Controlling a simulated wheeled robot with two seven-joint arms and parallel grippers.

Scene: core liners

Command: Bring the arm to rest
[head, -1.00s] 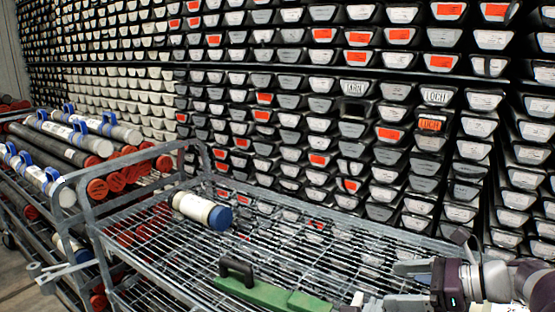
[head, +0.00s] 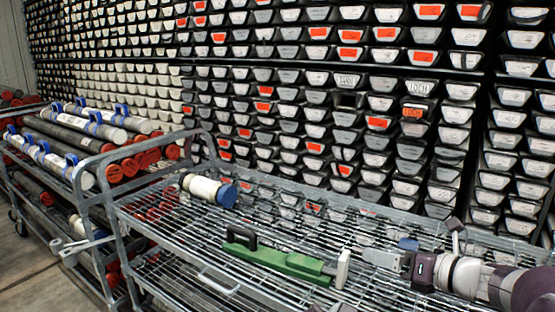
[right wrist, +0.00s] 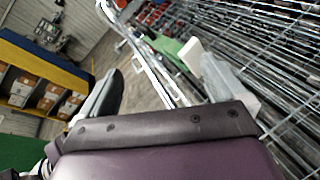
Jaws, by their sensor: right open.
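My right gripper (head: 388,263) reaches in from the right over the wire trolley shelf (head: 270,215). It is open with nothing between its fingers. In the right wrist view the gripper (right wrist: 165,95) shows a dark finger on the left and a pale finger on the right, wide apart. A green tool (head: 290,264) with a black handle and a white end lies on the shelf, left of the gripper. It shows partly behind the pale finger in the wrist view (right wrist: 168,45). My left gripper cannot be made out.
A cream core liner with a blue cap (head: 208,190) lies at the shelf's far left. A blue piece (head: 408,244) shows behind my right gripper. A rack of capped tubes (head: 90,150) stands left. A wall of core trays (head: 330,110) rises behind. The shelf's middle is mostly clear.

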